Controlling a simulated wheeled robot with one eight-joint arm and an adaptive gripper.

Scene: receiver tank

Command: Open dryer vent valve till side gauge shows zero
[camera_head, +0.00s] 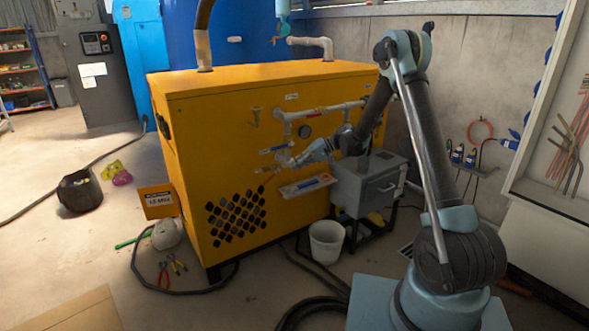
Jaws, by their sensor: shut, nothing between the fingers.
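The yellow dryer cabinet (220,120) stands in the middle, with grey pipework on its right-hand face. A small round side gauge (305,131) sits on that face under the pipe; its needle is too small to read. A blue-handled valve (272,150) is on the pipework left of and below the gauge. My gripper (287,160) is shut and empty, close to the lower pipework just below the blue handle. I cannot tell whether it touches the valve. The gripper and wrist hide part of the lower fittings.
A grey box (370,187) on a stand and a white bucket (326,242) are right of the dryer. A small tray (306,187) with a blue item is below my gripper. Pliers (164,275), hoses and a black bin (80,192) lie on the floor.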

